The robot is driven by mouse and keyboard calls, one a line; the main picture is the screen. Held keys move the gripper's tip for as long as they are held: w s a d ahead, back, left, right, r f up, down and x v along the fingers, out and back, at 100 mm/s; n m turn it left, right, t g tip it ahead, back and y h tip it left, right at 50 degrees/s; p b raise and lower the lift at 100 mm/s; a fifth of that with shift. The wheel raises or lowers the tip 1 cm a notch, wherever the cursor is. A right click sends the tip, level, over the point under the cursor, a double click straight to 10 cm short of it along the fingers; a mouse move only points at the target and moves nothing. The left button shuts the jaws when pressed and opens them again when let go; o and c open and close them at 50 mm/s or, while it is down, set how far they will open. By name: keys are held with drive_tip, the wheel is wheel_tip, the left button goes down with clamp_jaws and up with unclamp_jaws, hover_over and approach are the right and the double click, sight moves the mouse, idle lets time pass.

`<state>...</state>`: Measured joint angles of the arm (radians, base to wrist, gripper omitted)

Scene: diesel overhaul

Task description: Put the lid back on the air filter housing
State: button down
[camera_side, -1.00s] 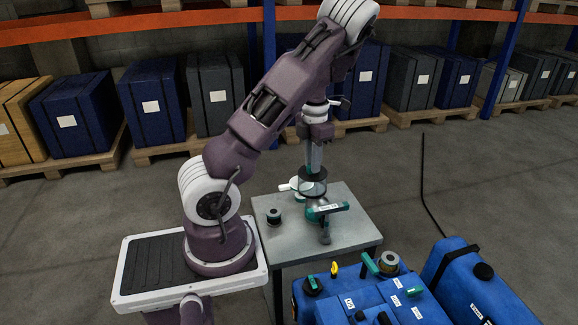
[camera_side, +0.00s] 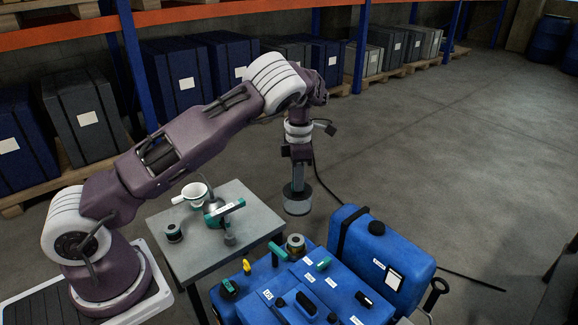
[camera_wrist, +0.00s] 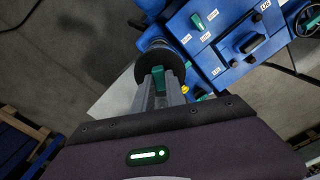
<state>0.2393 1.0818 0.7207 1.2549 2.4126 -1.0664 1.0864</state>
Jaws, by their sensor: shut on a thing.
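My gripper (camera_side: 297,172) is shut on the lid (camera_side: 297,207), a round grey piece with a dark top, held in the air beyond the table's right edge. In the wrist view my gripper (camera_wrist: 159,80) has its fingers around the teal grip of the dark round lid (camera_wrist: 141,73). The air filter housing (camera_side: 295,243) is the short round part with a tan top at the engine's rear left corner. The lid appears above and behind it in the side view, apart from it. In the wrist view the lid covers part of what lies beyond.
The blue engine (camera_side: 315,285) has several teal and yellow fittings and stands beside a blue tank (camera_side: 385,248). The grey table (camera_side: 180,245) carries a white cup (camera_side: 194,194), a teal tool (camera_side: 224,211) and a small spool (camera_side: 174,232). Shelves with crates line the back.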

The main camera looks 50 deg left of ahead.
wheel_tip(320, 180, down, 13)
drive_tip(key=shift+f, duration=0.15)
idle(0.4)
drive_tip(key=shift+a+f, duration=0.1)
drive_tip(key=shift+f, duration=0.2)
idle(0.5)
drive_tip(key=shift+f, duration=2.65)
drive_tip(key=shift+f, duration=0.1)
drive_tip(key=c, duration=1.1)
unclamp_jaws()
drive_tip(key=shift+o, duration=0.2)
wheel_tip(320, 180, up, 7)
